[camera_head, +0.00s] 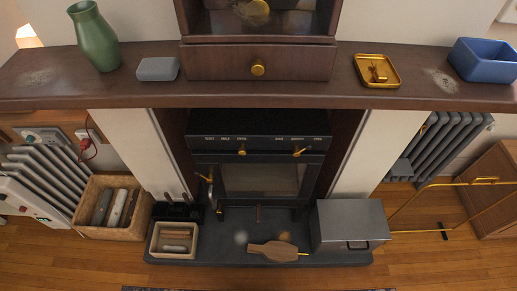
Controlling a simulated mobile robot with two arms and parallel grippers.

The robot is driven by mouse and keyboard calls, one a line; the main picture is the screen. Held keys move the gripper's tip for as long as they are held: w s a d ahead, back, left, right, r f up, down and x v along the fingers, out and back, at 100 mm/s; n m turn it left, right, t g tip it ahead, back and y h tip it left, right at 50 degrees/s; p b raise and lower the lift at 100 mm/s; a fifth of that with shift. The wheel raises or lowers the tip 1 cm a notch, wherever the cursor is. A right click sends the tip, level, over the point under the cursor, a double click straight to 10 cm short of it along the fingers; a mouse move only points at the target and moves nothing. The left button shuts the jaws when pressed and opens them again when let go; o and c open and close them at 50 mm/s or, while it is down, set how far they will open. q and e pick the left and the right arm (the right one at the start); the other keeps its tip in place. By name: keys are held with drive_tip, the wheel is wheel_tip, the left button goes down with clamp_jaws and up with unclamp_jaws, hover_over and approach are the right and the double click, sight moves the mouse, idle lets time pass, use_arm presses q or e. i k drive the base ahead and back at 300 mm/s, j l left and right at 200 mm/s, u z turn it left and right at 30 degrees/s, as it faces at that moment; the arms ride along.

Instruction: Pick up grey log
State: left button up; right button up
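A woven basket (141,222) on the floor at the left holds several logs standing side by side. One is a darker grey log (102,207), and beside it is a paler grey log (117,208); a further one at the right is partly shaded. I cannot tell which of them is the grey log of the task. A smaller pale box (155,245) on the hearth holds a few short sticks, some brown and some greyish. Neither of my grippers is in view.
A dark mantel (300,97) carries a green vase (95,38), grey block (157,69), gold tray (377,84) and blue box (485,60). Below are a stove (260,180), bellows (272,251) and metal box (350,222) on the hearth. Front floor is clear.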

sight(99, 218)
drive_tip(key=u, duration=1.8)
drive_tip(key=i+j+z, duration=0.2)
drive_tip(key=i+j, duration=0.3)
